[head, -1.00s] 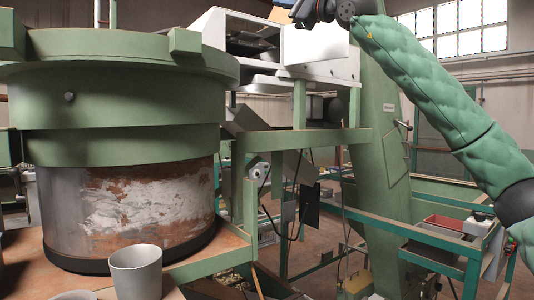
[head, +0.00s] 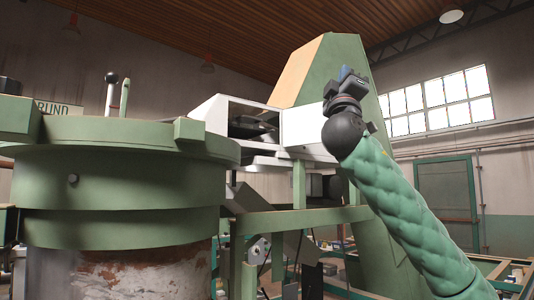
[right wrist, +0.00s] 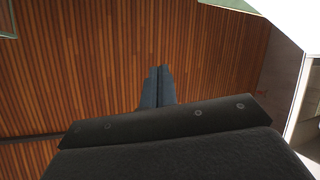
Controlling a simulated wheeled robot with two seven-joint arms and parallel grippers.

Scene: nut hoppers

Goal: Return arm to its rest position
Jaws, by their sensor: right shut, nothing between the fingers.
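My right arm comes in from the lower right of the head view in a green quilted sleeve. It is raised, and my right gripper (head: 346,73) points up in front of the white machine housing and the green column. In the right wrist view the two fingers of the right gripper (right wrist: 158,72) lie together, shut and empty, against the wooden ceiling. My left gripper is not in view.
A large green round hopper (head: 120,190) fills the left of the head view. A white machine housing (head: 310,135) stands behind it, with a green column (head: 330,75) at its back. A green frame rail (head: 290,220) runs below. Space above the arm is open.

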